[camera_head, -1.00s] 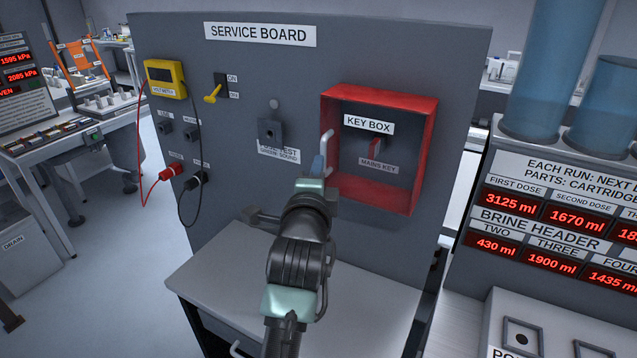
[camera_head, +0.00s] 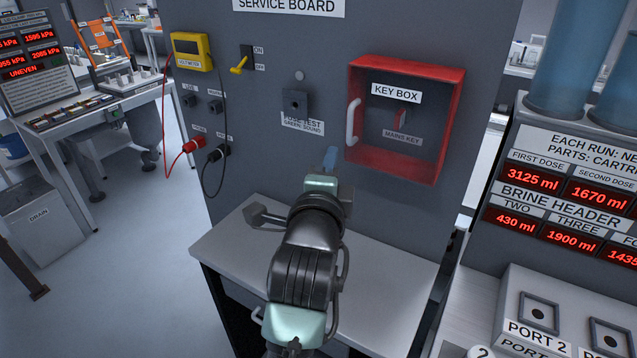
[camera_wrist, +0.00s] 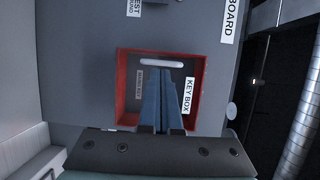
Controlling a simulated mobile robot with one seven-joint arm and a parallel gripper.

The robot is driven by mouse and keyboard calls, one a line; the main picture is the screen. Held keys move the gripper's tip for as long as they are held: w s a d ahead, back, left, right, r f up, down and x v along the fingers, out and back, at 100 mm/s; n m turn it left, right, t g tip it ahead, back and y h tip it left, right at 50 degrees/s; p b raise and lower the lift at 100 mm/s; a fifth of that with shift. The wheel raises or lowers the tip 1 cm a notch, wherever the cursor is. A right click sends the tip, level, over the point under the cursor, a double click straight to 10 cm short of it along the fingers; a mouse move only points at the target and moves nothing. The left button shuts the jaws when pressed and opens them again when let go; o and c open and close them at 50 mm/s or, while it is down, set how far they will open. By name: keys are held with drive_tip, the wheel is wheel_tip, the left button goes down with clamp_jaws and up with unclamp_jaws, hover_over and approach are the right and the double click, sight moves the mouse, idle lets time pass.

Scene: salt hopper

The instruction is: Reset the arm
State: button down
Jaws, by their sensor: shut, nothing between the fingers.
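My gripper (camera_head: 331,158) is in front of the service board (camera_head: 270,180), below and to the left of the red key box (camera_head: 440,176). In the wrist view its blue fingers (camera_wrist: 163,106) are shut together with nothing between them. They overlap the key box (camera_wrist: 124,95) in that view and hide part of its inside. The key box shows a white handle (camera_head: 353,122) on its left side and a red main key (camera_head: 400,119) inside. In the head view the fingers appear clear of the box and the handle.
A grey bench top (camera_head: 390,285) lies under my arm. The yellow voltmeter (camera_head: 192,52) with red and black leads and a yellow switch (camera_head: 240,65) are on the board to the left. The brine header panel (camera_head: 560,215) and a port box (camera_head: 540,318) stand at right.

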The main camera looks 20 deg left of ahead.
drive_tip(key=s+d+r+n+t+h, duration=0.1)
drive_tip(key=s+d+r+n+t, duration=0.2)
drive_tip(key=r, duration=0.7)
drive_tip(key=s+d+r+n+t+h, duration=0.2)
drive_tip(key=s+d+r+n+t, duration=0.1)
drive_tip(key=s+d+r+n, duration=0.4)
drive_tip(key=s+d+r+n+t+h+b, duration=0.1)
drive_tip(key=s+d+r+n+t, duration=0.3)
drive_tip(key=s+d+r, duration=0.4)
wheel_tip(320, 180, up, 5)
drive_tip(key=shift+s+d+r+n+h, duration=0.1)
drive_tip(key=shift+s+d+n+h, duration=0.3)
drive_tip(key=shift+s, duration=0.85)
drive_tip(key=shift+a, duration=0.1)
